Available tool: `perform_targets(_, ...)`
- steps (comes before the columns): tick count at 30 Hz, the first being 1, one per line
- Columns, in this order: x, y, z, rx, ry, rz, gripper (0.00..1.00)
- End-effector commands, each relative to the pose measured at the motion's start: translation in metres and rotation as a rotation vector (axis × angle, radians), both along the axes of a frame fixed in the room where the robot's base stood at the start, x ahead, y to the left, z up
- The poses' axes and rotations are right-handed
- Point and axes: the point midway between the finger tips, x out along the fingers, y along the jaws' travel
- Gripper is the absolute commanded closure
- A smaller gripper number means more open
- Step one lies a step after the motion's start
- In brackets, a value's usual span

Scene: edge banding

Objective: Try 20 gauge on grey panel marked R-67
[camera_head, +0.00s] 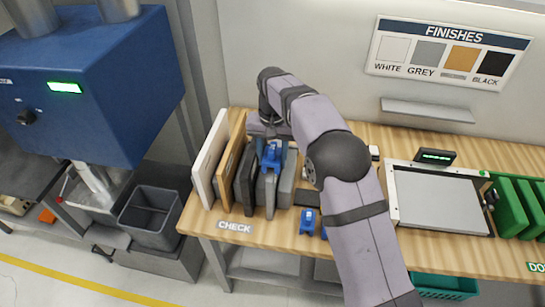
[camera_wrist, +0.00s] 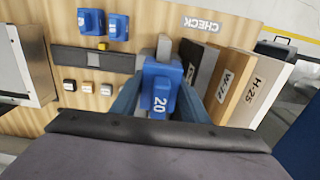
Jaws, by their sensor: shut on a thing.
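My gripper (camera_head: 272,140) is shut on the blue gauge (camera_head: 271,158). The gauge (camera_wrist: 159,82) bears the white number 20 in the wrist view and sits between my two fingers. It is at the top of the grey panel (camera_head: 271,197), which stands on edge among the upright panels at the bench's left. In the wrist view a grey panel end (camera_wrist: 163,46) shows just beyond the gauge. I cannot tell how far the gauge fits over the edge. No R-67 mark is readable; the gauge and fingers hide part of the panel.
A white panel marked H-25 (camera_wrist: 259,90), a wood panel marked W-22 (camera_wrist: 231,80) and a black panel (camera_wrist: 200,65) stand close beside the gauge. Two other blue gauges (camera_wrist: 90,22) rest on the bench. A framed grey plate (camera_head: 440,205) and green panels (camera_head: 508,207) are at right.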

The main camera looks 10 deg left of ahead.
Motion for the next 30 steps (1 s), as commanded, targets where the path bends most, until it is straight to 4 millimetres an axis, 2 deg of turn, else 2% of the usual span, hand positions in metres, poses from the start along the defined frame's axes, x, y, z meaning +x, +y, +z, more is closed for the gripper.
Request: perform_targets(30, 0.0, 0.0, -0.011, 0.0, 0.0, 0.0, 0.84)
